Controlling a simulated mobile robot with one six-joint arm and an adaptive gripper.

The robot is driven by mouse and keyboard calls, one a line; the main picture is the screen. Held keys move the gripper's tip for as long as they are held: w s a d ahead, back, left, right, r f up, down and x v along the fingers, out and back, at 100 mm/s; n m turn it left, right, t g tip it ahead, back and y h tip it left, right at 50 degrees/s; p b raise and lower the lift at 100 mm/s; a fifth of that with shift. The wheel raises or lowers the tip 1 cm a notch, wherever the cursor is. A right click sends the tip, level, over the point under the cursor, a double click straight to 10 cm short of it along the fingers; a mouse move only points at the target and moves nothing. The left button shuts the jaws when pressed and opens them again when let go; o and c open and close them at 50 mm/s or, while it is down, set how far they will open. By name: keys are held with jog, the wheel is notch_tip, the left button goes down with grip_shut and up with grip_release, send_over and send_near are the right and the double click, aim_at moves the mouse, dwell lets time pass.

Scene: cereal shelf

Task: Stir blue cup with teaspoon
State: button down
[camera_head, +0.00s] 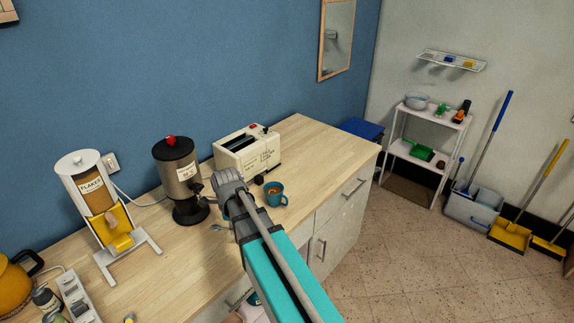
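The blue cup (276,196) stands upright on the wooden counter, just right of my arm's end. Brown contents show inside it, and its handle faces right. A small shiny thing, which looks like the teaspoon (216,227), shows on the counter at the left side of my arm; part of it is hidden behind the arm. My gripper (229,182) is over the counter, left of the cup and apart from it in the picture. Its fingers are hidden by my own wrist, so I cannot see whether they are open or hold anything.
A cream toaster (248,149) stands behind the cup. A dark dispenser (178,178) and a flakes dispenser (91,190) stand to the left. A power strip (78,297) lies at the front left. The counter (325,160) is clear right of the cup.

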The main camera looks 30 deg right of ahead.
jog(key=shift+w+d, duration=0.25)
jog(key=shift+d, duration=0.1)
jog(key=w+d+n+g+h+b, duration=0.2)
jog(key=w+d+h, duration=0.3)
jog(key=d, duration=0.6)
notch_tip(320, 180, up, 8)
jog(key=n+h+b, duration=0.2)
jog(key=h, duration=0.7)
send_over(283, 189)
jog(key=s+d, duration=0.2)
jog(key=shift+s+a+f, duration=0.1)
jog(key=shift+a+f, duration=0.1)
jog(key=shift+a, duration=0.05)
jog(key=shift+a+f+b, duration=0.1)
jog(key=shift+f+b, duration=0.2)
jog(key=shift+b, duration=0.15)
jog(key=shift+w+a+f+b, duration=0.45)
jog(key=shift+a+f+b, duration=0.1)
jog(key=shift+f+b, duration=1.15)
jog(key=shift+w+a+f+b, duration=0.5)
jog(key=shift+f+b, duration=1.15)
jog(key=shift+b, duration=0.05)
jog(key=shift+w+a+f+b, duration=0.45)
jog(key=shift+a+f+b, duration=0.1)
jog(key=shift+f+b, duration=1.15)
jog(key=shift+a+f+b, duration=0.25)
jog(key=shift+f+b, duration=0.2)
jog(key=shift+b, duration=0.1)
